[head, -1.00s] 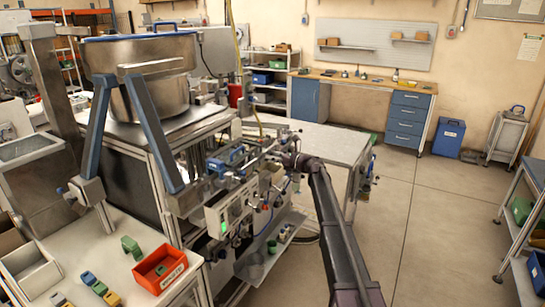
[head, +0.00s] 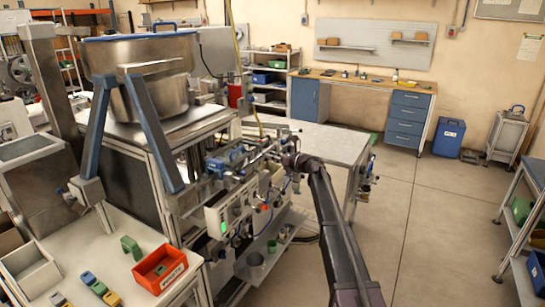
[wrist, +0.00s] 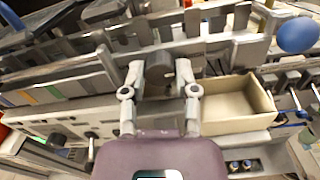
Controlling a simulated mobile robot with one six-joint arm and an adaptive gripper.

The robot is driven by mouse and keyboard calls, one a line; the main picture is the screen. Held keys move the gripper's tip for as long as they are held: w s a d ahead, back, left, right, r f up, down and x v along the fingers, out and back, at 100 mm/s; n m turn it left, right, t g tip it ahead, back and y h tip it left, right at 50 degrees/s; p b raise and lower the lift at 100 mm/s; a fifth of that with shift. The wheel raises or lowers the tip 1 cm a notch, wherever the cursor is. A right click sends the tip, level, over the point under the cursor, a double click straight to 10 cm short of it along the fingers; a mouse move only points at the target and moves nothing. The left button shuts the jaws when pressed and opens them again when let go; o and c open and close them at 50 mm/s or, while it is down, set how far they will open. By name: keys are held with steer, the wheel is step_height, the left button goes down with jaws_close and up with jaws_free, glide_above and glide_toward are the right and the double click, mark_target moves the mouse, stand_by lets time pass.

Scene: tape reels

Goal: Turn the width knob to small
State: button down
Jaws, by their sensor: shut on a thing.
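The width knob (wrist: 160,70) looks like a dark grey cylinder on the machine's rail in the wrist view. My gripper (wrist: 160,78) has one finger on each side of it and is shut on it. The knob's pointer and any setting marks cannot be read. In the head view my gripper (head: 288,160) is at the right end of the machine's front (head: 232,190), and the knob is too small or hidden to make out there.
A cream open bin (wrist: 235,105) sits just right of my gripper in the wrist view. A blue ball handle (wrist: 297,35) sticks out at the upper right. Metal rails run close above the fingers.

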steer(key=shift+n, duration=17.8)
